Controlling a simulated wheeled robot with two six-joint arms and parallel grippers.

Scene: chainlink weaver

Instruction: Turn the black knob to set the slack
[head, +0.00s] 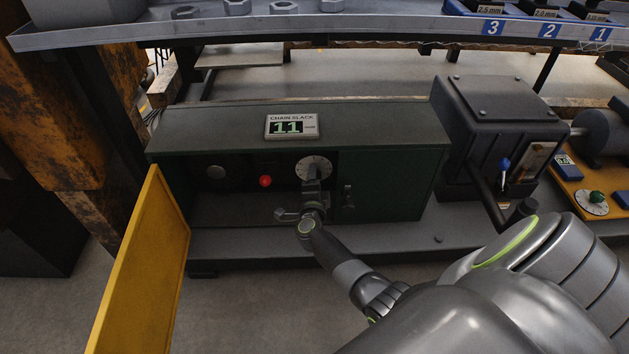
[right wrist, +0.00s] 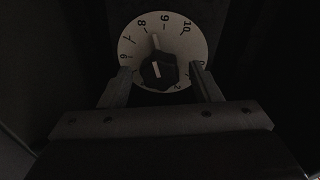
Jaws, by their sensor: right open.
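The black knob (right wrist: 158,71) sits on a round white dial (right wrist: 190,40) with printed numbers, in the right wrist view. Its white pointer mark is directed up, a little left, between 8 and 9. In the head view the dial (head: 323,164) is on the cabinet front and my gripper covers most of the knob. My right gripper (right wrist: 160,78) is open, with one finger on each side of the knob. Gaps seem to remain between the fingers and the knob. The display (head: 291,127) on top reads CHAIN SLACK 11. My left gripper is not in view.
The green cabinet (head: 400,185) has its yellow door (head: 143,265) swung open at the left. A red button (head: 265,181) is left of the dial, and a black latch (head: 347,196) is to the right. A dark machine box (head: 500,110) stands right. A shelf edge (head: 380,28) runs above.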

